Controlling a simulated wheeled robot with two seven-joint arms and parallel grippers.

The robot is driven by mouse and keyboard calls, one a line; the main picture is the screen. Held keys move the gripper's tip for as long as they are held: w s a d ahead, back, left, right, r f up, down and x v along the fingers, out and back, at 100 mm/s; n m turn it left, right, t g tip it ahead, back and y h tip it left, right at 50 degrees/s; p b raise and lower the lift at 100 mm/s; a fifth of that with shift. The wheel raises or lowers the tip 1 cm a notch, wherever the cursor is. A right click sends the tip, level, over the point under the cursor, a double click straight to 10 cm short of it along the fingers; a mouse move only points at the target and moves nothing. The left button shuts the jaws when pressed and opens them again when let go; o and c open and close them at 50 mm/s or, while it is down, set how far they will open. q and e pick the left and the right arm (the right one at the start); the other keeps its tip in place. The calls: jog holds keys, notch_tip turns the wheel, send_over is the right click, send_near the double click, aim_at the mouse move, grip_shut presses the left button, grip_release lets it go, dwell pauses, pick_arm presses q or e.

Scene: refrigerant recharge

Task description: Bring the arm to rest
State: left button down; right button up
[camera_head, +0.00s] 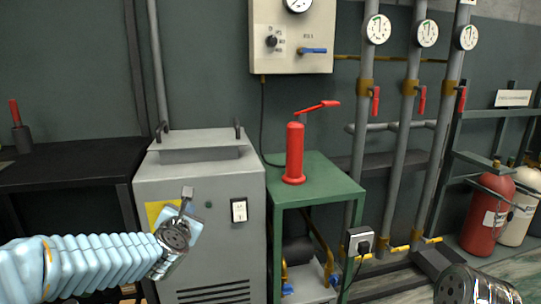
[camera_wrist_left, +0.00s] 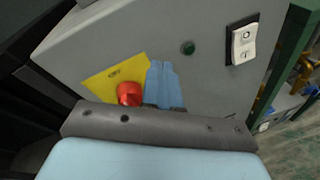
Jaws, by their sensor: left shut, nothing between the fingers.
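My left arm comes in from the left edge in the head view. Its gripper (camera_head: 187,193) is in front of the grey cabinet (camera_head: 225,265), near the yellow label on its front. In the left wrist view the blue fingers of the left gripper (camera_wrist_left: 163,66) are together with nothing between them. They cover part of the yellow label (camera_wrist_left: 104,84). A red knob-like part (camera_wrist_left: 129,94) shows beside the fingers; I cannot tell what it belongs to.
A white rocker switch (camera_head: 239,210) is on the cabinet front. To its right stands a green table (camera_head: 318,176) with a red hand pump (camera_head: 294,152). Behind are vertical pipes with gauges (camera_head: 377,29) and red valve handles. A dark bench (camera_head: 70,163) is at left, cylinders (camera_head: 487,215) at right.

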pick_arm(q)
jog(key=s+d+f+m+g+h+p, duration=0.1)
jog(key=s+d+f+m+g, duration=0.3)
jog(key=f, duration=0.6)
jog(key=s+f+m+g+h+p, duration=0.1)
jog(key=s+f+m, duration=0.1)
jog(key=f+m, duration=0.6)
jog(key=s+d+f+m+g+h, duration=0.15)
jog(key=f+m, duration=0.25)
jog(key=f, duration=0.7)
jog(key=s+d+f+m+g+h, duration=0.1)
jog(key=s+d+f+m+g, duration=0.1)
jog(key=s+f+m, duration=0.2)
jog(key=s+d+f+m+g+p, duration=0.1)
jog(key=s+f+m, duration=0.4)
jog(key=s, duration=0.6)
jog(key=s+d+f+m+g+h+p, duration=0.1)
jog(key=s+d+f+m+g, duration=0.2)
jog(key=s, duration=0.5)
notch_tip(320, 180, down, 2)
jog(key=shift+f+m+g+h, duration=0.1)
jog(key=shift+m+g+h, duration=0.25)
jog(key=shift+m+g, duration=0.55)
jog(key=shift+d, duration=0.1)
